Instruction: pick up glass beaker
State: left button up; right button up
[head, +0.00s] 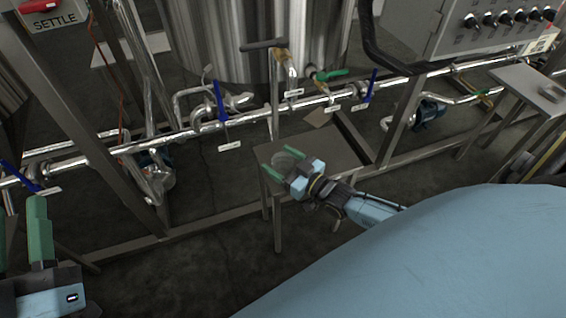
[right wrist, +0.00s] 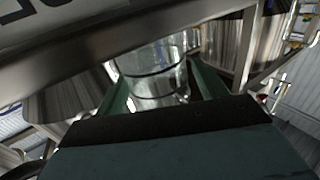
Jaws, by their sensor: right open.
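The glass beaker (head: 287,158) is a clear, faint cylinder above the small steel table by the pipes. My right gripper (head: 282,162) is open, with its green fingers on either side of the beaker. In the right wrist view the beaker (right wrist: 152,72) stands between the two spread fingers (right wrist: 160,88), see-through with dark rings. Whether either finger touches the glass is not clear. My left gripper (head: 38,222) is at the lower left of the head view, far from the beaker, partly cut off by the frame edge.
The small steel table (head: 335,152) has bare top to the right of the beaker. Behind it run steel pipes (head: 255,118) with blue-handled valves (head: 220,101) and a green-handled valve (head: 331,75). A control box (head: 470,30) hangs at upper right. A second table (head: 530,88) stands at right.

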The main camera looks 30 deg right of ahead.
jog(key=shift+w+a, duration=0.2)
jog(key=shift+w, duration=0.5)
pick_arm(q)
jog(key=shift+s+r+t, duration=0.35)
jog(key=shift+r+t, duration=0.25)
jog(key=shift+r, duration=0.1)
pick_arm(e)
jog(key=shift+c, duration=0.4)
jog(key=c, duration=1)
pick_arm(q)
jog(key=shift+w+f, duration=0.1)
pick_arm(e)
jog(key=shift+r, duration=0.15)
